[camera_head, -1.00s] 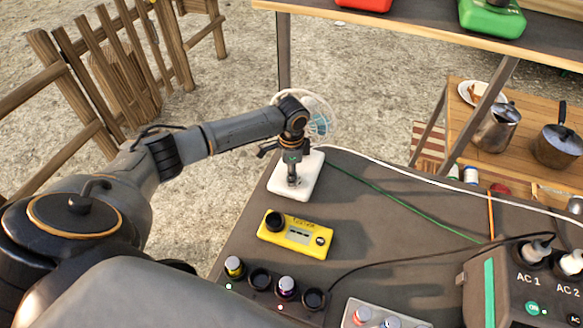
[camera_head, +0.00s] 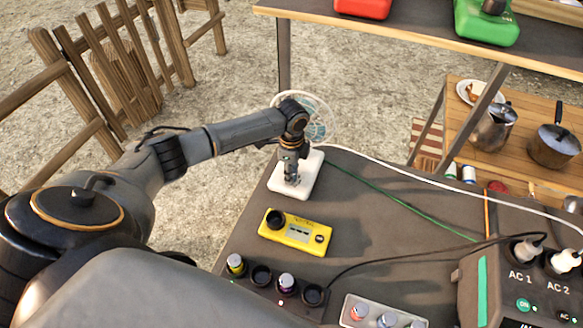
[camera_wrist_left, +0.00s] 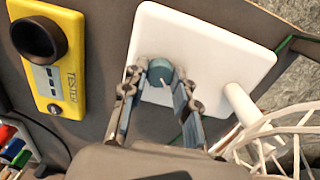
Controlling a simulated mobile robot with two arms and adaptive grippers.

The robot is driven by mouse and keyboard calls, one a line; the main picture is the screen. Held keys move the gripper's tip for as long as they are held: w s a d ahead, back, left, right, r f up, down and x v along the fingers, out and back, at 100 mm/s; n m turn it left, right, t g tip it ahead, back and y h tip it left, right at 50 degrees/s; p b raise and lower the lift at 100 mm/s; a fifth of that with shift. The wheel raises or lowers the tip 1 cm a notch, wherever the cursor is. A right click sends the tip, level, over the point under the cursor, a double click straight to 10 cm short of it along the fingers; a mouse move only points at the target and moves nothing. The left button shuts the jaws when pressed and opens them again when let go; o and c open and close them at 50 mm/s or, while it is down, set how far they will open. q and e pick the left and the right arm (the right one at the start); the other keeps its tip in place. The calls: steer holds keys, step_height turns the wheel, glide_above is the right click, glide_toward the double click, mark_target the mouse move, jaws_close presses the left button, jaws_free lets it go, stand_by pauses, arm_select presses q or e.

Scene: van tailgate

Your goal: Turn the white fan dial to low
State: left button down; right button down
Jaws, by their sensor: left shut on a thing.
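The white fan has a flat white base plate (camera_head: 311,174) on the dark tabletop, and its round wire cage (camera_head: 320,112) shows partly behind my wrist. In the left wrist view the base (camera_wrist_left: 205,38) carries a blue-grey dial (camera_wrist_left: 161,70) with a pale pointer mark. My left gripper (camera_head: 291,181) points down over the base. In the left wrist view its two fingers (camera_wrist_left: 160,79) are shut on the dial, one on each side. In the head view the gripper hides the dial. My right gripper is not in view.
A yellow tester (camera_head: 296,234) lies just in front of the fan. A power box (camera_head: 520,285) with plugs stands at right. A green cable (camera_head: 385,192) crosses the table. A shelf (camera_head: 400,22) is behind.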

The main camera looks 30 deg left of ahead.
arm_select(q)
steer(key=c, duration=1)
jaws_free()
step_height(320, 180, up, 12)
steer(key=shift+r, duration=0.1)
